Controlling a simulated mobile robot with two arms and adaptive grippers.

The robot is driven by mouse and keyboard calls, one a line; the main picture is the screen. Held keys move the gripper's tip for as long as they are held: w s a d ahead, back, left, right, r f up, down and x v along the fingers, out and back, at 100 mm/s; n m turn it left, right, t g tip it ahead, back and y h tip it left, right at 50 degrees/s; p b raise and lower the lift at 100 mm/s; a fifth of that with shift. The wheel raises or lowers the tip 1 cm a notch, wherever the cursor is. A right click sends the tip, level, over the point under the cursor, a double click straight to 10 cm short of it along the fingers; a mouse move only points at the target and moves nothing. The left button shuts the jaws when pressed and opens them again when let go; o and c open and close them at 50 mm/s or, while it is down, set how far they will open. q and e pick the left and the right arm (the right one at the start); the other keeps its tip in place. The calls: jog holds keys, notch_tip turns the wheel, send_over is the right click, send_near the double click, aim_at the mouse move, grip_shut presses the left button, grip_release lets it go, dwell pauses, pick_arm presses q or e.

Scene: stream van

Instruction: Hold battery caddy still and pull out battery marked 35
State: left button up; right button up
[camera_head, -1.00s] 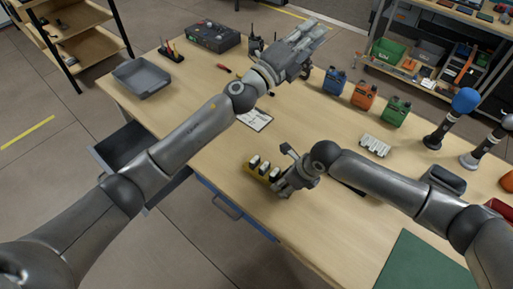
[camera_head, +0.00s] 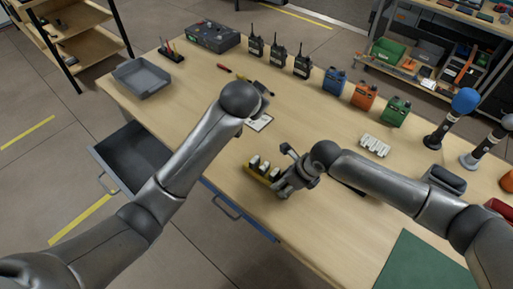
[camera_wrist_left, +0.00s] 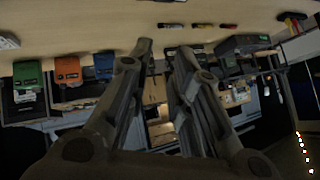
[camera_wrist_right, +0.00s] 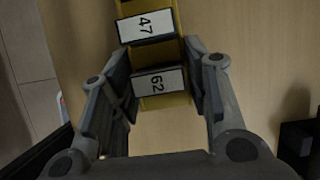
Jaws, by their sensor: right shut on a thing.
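The yellow battery caddy (camera_head: 258,178) stands near the table's front edge with several white-labelled batteries in it. My right gripper (camera_wrist_right: 160,85) is shut on its near end, one finger on each side. In the right wrist view, battery 62 (camera_wrist_right: 158,82) is between the fingers and battery 47 (camera_wrist_right: 146,27) is beyond it. I cannot read a label 35 in any view. My left gripper (camera_wrist_left: 163,48) is open and empty, its fingers apart above the table. In the head view my left arm mostly hides it, beyond the caddy.
Blue (camera_head: 335,81), orange (camera_head: 364,95) and green (camera_head: 396,110) units stand along the far edge, with several radios (camera_head: 278,52) left of them. A white battery block (camera_head: 375,145) lies right of the caddy. A grey tray (camera_head: 141,77) is at far left. An open drawer (camera_head: 130,155) juts out below.

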aim_at(264, 165)
pick_arm(q)
jog(key=s+d+f+g+h, duration=0.1)
jog(key=s+f+g, duration=0.45)
jog(key=s, duration=0.65)
jog(key=shift+g, duration=0.55)
jog(key=x, duration=1.1)
jog(key=shift+w+f, duration=0.1)
jog(key=shift+f, duration=0.25)
grip_shut()
